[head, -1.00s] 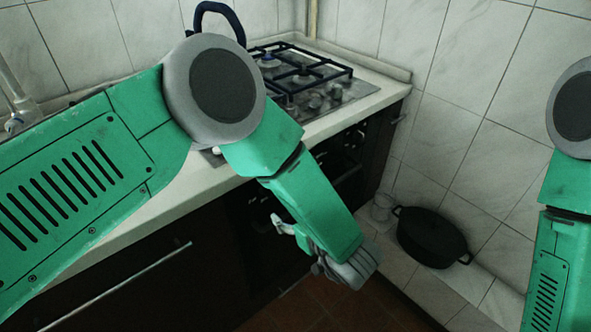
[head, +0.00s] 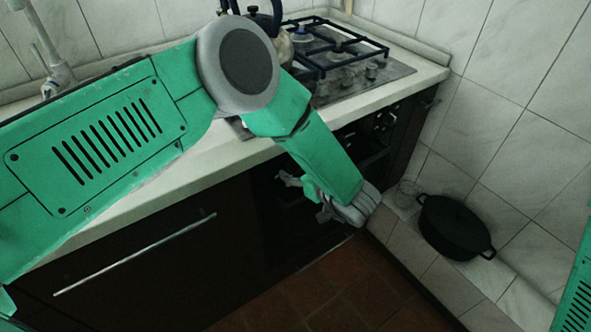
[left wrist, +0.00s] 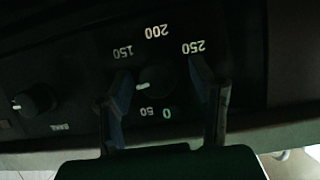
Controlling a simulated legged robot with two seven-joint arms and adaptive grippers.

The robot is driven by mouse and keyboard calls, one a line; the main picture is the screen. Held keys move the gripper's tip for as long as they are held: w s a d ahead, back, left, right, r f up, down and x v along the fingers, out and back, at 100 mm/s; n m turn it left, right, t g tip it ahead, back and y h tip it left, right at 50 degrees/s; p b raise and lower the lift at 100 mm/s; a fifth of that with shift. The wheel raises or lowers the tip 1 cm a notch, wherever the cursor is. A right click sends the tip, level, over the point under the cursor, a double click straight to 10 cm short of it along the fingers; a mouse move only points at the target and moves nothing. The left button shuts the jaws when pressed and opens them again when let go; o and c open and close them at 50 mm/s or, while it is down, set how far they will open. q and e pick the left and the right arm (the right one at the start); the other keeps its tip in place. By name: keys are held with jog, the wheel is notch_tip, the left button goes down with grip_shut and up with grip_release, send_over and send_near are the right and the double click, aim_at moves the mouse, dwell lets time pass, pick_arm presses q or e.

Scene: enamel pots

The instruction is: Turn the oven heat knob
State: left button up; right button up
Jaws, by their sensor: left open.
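The oven heat knob (left wrist: 155,82) is a dark round knob in the left wrist view, with a white mark on its left side. Upside-down numbers ring it, among them 0, 50, 150, 200 and 250. My left gripper (left wrist: 162,80) is open, with one finger on each side of the knob; I cannot tell if they touch it. In the head view my left gripper (head: 315,197) is at the dark oven front, below the counter edge, and my forearm partly hides it. The knob cannot be made out there. My right gripper is out of view.
A second knob (left wrist: 35,102) is left of the heat knob in the wrist view. A gas hob (head: 335,65) and a dark kettle (head: 262,20) are on the counter (head: 175,165). A black pot (head: 455,228) stands on a tiled ledge at right. The red floor is clear.

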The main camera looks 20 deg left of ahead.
pick_arm(q)
jog(key=shift+w+f, duration=0.1)
jog(key=shift+w, duration=0.1)
jog(key=shift+d, duration=0.3)
jog(key=shift+a, duration=0.2)
jog(key=c, duration=0.9)
jog(key=shift+a, duration=0.15)
jog(key=shift+c, duration=1.1)
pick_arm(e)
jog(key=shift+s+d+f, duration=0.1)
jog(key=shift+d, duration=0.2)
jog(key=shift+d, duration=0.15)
